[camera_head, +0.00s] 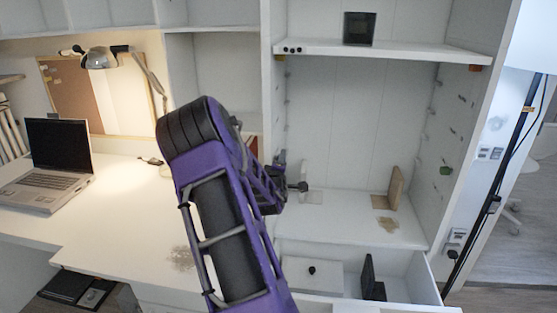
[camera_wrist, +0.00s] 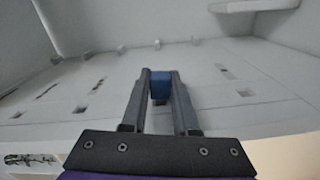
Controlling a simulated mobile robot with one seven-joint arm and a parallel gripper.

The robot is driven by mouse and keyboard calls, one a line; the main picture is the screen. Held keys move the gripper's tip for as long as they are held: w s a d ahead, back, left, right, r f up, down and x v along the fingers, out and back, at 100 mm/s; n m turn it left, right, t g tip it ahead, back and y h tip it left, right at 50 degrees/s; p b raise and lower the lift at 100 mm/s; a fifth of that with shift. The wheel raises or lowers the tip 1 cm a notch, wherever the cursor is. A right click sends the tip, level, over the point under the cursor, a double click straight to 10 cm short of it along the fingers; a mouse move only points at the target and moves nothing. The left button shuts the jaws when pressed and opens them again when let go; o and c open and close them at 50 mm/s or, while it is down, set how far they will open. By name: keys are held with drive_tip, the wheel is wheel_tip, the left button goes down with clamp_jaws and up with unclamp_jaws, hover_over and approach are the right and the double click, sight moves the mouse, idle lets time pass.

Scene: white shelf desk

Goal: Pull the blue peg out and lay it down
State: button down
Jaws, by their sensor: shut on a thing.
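The blue peg (camera_wrist: 159,88) shows in the wrist view between the two dark fingertips of my gripper (camera_wrist: 159,77). The gripper is shut on it. A pale wall or panel with several small dark slots lies beyond the fingertips. I cannot tell from this view whether the peg's far end is still in a slot or clear. In the head view my purple and black arm reaches into the shelf bay, and my gripper (camera_head: 300,187) is near the bay's left side. The blue peg cannot be made out there.
A wooden block (camera_head: 395,188) stands on the bay floor (camera_head: 345,222). An open drawer (camera_head: 415,280) juts out below. A laptop (camera_head: 58,160) and lamp (camera_head: 100,58) are on the desk at left.

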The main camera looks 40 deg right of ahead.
drive_tip(key=shift+s+d+r, duration=0.5)
drive_tip(key=shift+s+d, duration=0.05)
drive_tip(key=shift+s+f, duration=0.1)
drive_tip(key=shift+f, duration=0.15)
drive_tip(key=shift+s+d+f, duration=0.1)
drive_tip(key=shift+s+d, duration=0.1)
drive_tip(key=shift+s, duration=0.1)
idle(0.3)
drive_tip(key=shift+s+d, duration=0.15)
drive_tip(key=shift+s, duration=0.1)
idle(0.4)
drive_tip(key=shift+s+d, duration=0.9)
drive_tip(key=shift+s, duration=0.2)
drive_tip(key=shift+a, duration=0.1)
